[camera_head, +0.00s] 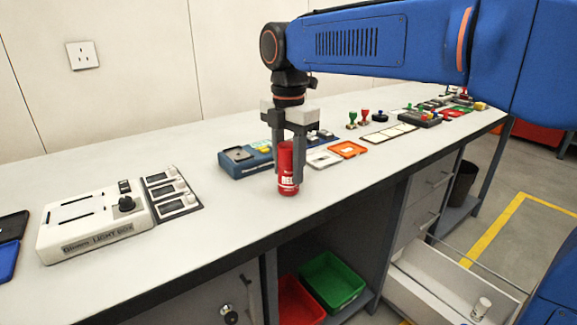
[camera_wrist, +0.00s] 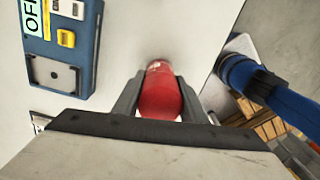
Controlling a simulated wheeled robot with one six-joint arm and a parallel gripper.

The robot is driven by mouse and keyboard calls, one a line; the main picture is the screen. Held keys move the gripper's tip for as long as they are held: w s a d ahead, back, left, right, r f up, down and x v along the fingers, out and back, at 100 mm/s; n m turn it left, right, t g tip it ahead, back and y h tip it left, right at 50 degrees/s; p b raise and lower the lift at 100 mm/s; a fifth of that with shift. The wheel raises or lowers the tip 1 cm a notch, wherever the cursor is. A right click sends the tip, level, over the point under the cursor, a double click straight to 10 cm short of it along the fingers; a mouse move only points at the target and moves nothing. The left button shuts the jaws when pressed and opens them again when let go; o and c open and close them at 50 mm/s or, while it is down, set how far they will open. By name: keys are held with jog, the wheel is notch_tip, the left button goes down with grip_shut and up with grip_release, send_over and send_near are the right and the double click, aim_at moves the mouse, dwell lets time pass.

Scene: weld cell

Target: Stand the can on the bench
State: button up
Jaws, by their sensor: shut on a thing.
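The red can (camera_head: 287,172) is upright at the front part of the grey bench (camera_head: 225,205), with a white label low on its side. My gripper (camera_head: 290,172) comes down from above and is shut on the can, one finger on each side. The can's base is at or very close to the bench top; I cannot tell whether it touches. In the wrist view the can (camera_wrist: 160,92) sits between the two dark fingers (camera_wrist: 158,98).
A blue device (camera_head: 245,158) stands just behind the can. A white light box (camera_head: 95,222) is to the left. Orange (camera_head: 348,149) and white trays, stamps and small items lie to the right. An open drawer (camera_head: 440,285) juts out below.

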jog(key=o, duration=1.2)
jog(key=shift+f, duration=0.1)
notch_tip(320, 180, up, 12)
jog(key=shift+r, duration=0.15)
jog(key=s+d+f+m+t, duration=0.1)
jog(key=s+d+f+m, duration=0.1)
jog(key=d+m, duration=0.25)
jog(key=s+d+f+m, duration=0.2)
jog(key=d+f+m, duration=0.1)
jog(key=d, duration=0.3)
jog(key=s+d+f+m+t, duration=0.1)
jog(key=s+d+f+m, duration=0.4)
jog(key=f, duration=0.3)
jog(key=s+d+f+m+t, duration=0.1)
jog(key=s+d+f+m, duration=0.5)
jog(key=f+m, duration=0.1)
jog(key=s+d+f+m+t, duration=0.1)
jog(key=s+d+f+m, duration=0.4)
jog(key=f+m, duration=0.2)
jog(key=shift+s+d+f+t, duration=0.15)
jog(key=shift+f+t, duration=0.05)
jog(key=shift+f, duration=0.25)
jog(key=shift+s+d+f+t, duration=0.15)
jog(key=shift+f+t, duration=0.05)
jog(key=shift+f, duration=0.25)
